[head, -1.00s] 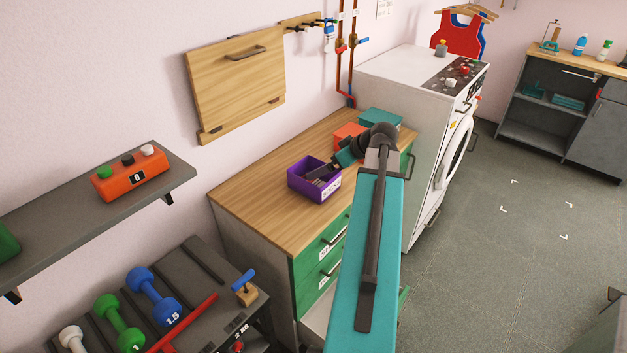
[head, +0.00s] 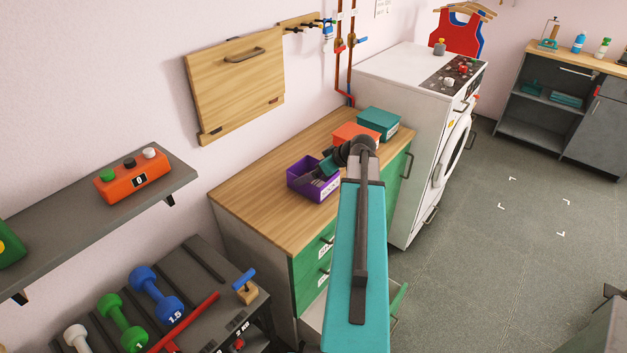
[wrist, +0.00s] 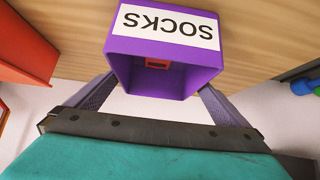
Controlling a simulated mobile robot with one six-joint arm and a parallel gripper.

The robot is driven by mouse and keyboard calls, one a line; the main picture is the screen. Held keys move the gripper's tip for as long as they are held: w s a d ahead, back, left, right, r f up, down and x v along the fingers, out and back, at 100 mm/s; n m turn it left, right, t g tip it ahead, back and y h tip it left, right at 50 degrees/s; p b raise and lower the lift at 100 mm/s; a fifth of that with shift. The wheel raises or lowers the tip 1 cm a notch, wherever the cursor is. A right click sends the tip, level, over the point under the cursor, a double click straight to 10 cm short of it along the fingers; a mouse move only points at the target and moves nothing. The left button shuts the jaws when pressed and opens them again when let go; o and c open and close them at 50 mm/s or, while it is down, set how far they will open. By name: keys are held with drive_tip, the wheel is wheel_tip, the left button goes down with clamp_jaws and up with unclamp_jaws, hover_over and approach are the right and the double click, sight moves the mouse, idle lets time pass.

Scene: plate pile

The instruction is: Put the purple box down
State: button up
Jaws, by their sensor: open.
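The purple box (head: 299,184) sits on the wooden counter top, close to its front edge. In the wrist view the purple box (wrist: 165,50) shows its white SOCKS label upside down. My gripper (wrist: 157,87) is open, with one finger at each side of the box's near end in that view. In the head view my gripper (head: 318,178) is over the box and hides part of it. Whether the fingers touch the walls is hard to tell.
An orange box (head: 350,131) and a teal box (head: 378,121) stand on the counter (head: 255,208) to the right of the purple box. The counter's left part is clear. A white washing machine (head: 400,85) stands beyond, and a drawer below is open.

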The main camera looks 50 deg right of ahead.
drive_tip(key=shift+w, duration=0.1)
drive_tip(key=shift+p+x, duration=1)
drive_tip(key=shift+x, duration=0.1)
drive_tip(key=shift+p+x, duration=0.55)
drive_tip(key=shift+x, duration=0.85)
drive_tip(key=shift+d+f, duration=0.15)
drive_tip(key=shift+f, duration=0.05)
drive_tip(key=c, duration=0.9)
drive_tip(key=shift+r, duration=0.15)
